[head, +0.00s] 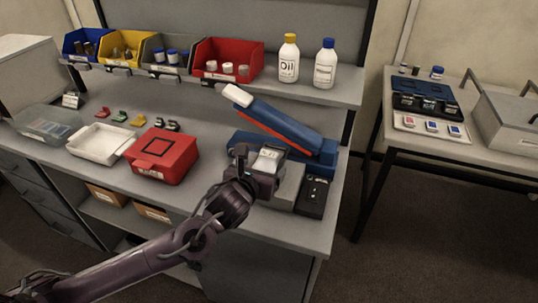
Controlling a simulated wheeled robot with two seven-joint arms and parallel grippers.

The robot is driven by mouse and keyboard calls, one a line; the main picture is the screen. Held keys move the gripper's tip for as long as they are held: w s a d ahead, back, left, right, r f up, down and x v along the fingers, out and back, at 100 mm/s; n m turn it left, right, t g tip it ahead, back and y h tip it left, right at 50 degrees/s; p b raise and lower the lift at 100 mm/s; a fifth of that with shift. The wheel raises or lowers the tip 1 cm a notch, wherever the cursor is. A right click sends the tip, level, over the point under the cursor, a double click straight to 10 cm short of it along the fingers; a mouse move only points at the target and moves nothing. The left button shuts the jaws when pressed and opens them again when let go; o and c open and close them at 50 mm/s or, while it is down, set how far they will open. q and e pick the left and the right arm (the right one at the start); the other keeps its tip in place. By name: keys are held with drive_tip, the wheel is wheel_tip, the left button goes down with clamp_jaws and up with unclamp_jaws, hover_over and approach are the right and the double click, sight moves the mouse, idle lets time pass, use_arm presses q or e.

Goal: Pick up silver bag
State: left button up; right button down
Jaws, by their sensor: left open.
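A small pale, silvery packet (269,158), which looks like the silver bag, shows at the jaws of my left gripper (258,166). The gripper is open, with its fingers around or just in front of the packet; I cannot tell whether they touch it. The packet's lower part is hidden by the gripper. My left arm reaches in from the lower left, over the bench's front edge. My right gripper is not in view.
A blue device with a raised, white-tipped arm (272,122) stands right behind the gripper. A dark box (313,196) lies to its right. A red case (162,155) and white tray (97,146) are left. Bottles (289,60) stand on the shelf above.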

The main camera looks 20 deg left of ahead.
sight(264, 165)
use_arm(q)
drive_tip(key=x, duration=0.3)
drive_tip(key=shift+w+r, duration=0.1)
drive_tip(key=c, duration=1)
drive_tip(key=shift+c, duration=0.4)
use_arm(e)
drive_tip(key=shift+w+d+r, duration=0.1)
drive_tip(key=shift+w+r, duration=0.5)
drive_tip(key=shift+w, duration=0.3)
use_arm(q)
drive_tip(key=shift+p, duration=0.35)
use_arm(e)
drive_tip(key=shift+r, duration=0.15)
